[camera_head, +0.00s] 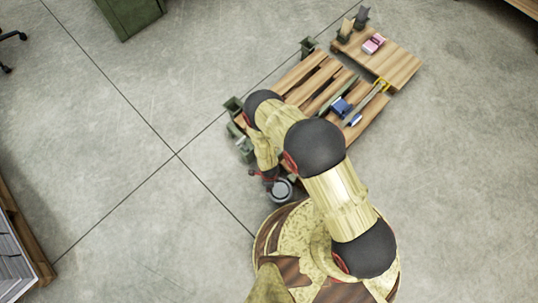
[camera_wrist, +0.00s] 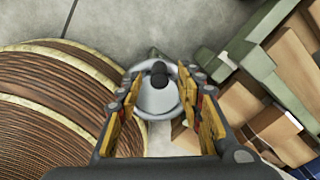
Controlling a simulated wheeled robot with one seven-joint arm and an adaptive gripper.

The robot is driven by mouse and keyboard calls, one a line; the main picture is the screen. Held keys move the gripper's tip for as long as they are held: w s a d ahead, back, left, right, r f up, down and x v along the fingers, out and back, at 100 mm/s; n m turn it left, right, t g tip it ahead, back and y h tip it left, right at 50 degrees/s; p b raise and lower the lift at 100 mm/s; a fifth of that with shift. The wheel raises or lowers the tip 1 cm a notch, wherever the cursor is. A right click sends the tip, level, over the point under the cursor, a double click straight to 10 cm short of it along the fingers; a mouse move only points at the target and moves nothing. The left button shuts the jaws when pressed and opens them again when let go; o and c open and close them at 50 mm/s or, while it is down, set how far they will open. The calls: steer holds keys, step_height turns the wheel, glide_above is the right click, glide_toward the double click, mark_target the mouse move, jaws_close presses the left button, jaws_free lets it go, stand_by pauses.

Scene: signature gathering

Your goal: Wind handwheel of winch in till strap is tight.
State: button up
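The handwheel (camera_wrist: 158,100) is a grey round disc with a dark knob (camera_wrist: 158,72) on it. It lies straight ahead in the wrist view, between my fingers. In the head view it shows as a small grey disc (camera_head: 282,191) at the near-left corner of the wooden pallet. My gripper (camera_wrist: 159,96) is open, with one finger at each side of the wheel; I cannot tell whether they touch it. In the head view my gripper (camera_head: 270,177) is small and partly dark beside the wheel. A dark green band (camera_head: 338,94) crosses the pallet; I cannot tell whether it is the strap, or how tight.
The slatted wooden pallet (camera_head: 305,80) bears a blue object (camera_head: 341,107) and a yellow-handled tool (camera_head: 381,85). A wooden board (camera_head: 400,66) with a pink item (camera_head: 373,43) lies beyond.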

step_height(320, 180, up, 9)
steer(key=shift+f, duration=0.1)
stand_by(0.3)
stand_by(0.4)
